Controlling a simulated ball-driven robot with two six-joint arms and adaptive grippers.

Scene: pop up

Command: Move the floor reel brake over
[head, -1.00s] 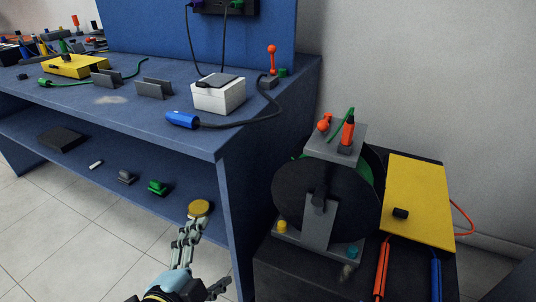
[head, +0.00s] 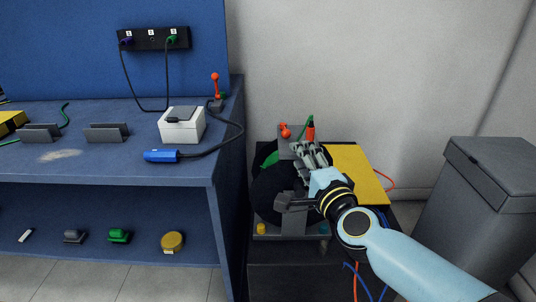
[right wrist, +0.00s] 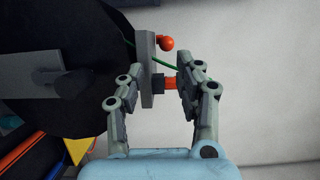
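The floor reel is a black drum (head: 272,195) in a grey stand, with a green part at its edge. On its top plate are a short orange lever with a ball end (head: 285,131) and an upright orange handle on a dark base (head: 310,130). I cannot tell for certain which is the brake. My right gripper (head: 307,153) is at the top of the reel. In the right wrist view its fingers are apart, with the orange handle (right wrist: 171,82) between them, nearer the right finger. The ball-ended lever (right wrist: 165,43) is beyond the fingertips. My left gripper is out of view.
A yellow panel (head: 356,168) lies right of the reel, partly behind my arm. The blue bench (head: 205,165) with a white box (head: 182,129) and a blue connector (head: 161,156) stands left. A grey bin (head: 478,200) stands right. Wall space above the reel is clear.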

